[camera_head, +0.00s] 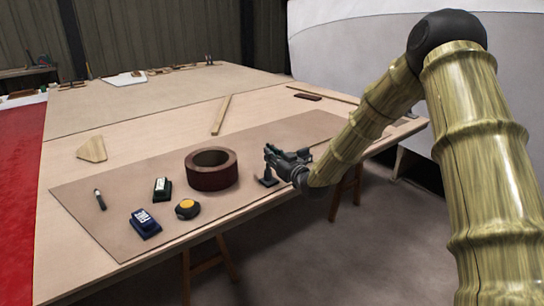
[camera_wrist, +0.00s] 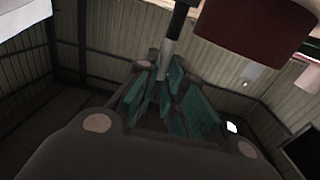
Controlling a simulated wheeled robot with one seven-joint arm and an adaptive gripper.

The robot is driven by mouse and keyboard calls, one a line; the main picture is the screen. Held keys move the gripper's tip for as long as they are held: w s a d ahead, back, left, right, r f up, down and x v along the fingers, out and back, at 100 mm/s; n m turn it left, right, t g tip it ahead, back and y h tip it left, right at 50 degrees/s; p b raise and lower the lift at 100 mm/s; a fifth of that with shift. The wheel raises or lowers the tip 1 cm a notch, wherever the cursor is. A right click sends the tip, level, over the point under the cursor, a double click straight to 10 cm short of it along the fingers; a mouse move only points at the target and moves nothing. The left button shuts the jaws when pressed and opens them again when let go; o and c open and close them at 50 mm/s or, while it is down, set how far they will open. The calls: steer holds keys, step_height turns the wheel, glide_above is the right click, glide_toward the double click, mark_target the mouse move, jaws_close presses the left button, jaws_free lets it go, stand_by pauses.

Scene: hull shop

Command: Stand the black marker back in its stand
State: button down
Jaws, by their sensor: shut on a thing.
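My gripper (camera_head: 275,158) is at the right end of the brown mat, to the right of the dark red ring. In the wrist view its teal-padded fingers (camera_wrist: 167,92) are shut on the black marker (camera_wrist: 172,48), a slim grey-white barrel with a black end. A small dark stand (camera_head: 268,181) with a flat base is on the mat just below my gripper. In the wrist view the marker's black end reaches the top edge, so I cannot tell whether it is inside the stand or above it. The fingers hide most of the marker in the head view.
The dark red ring (camera_head: 212,178) is close left of my gripper. Farther left on the mat (camera_head: 95,228) are a yellow-and-black round item (camera_head: 187,209), a blue block (camera_head: 145,225), a black block (camera_head: 162,190) and a small black-and-white stick (camera_head: 100,200). Wood pieces (camera_head: 221,115) lie behind.

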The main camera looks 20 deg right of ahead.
steer(key=c, duration=1.4)
jaws_free()
steer(key=shift+c, duration=0.2)
steer(key=shift+s, duration=0.1)
steer(key=v, duration=1.2)
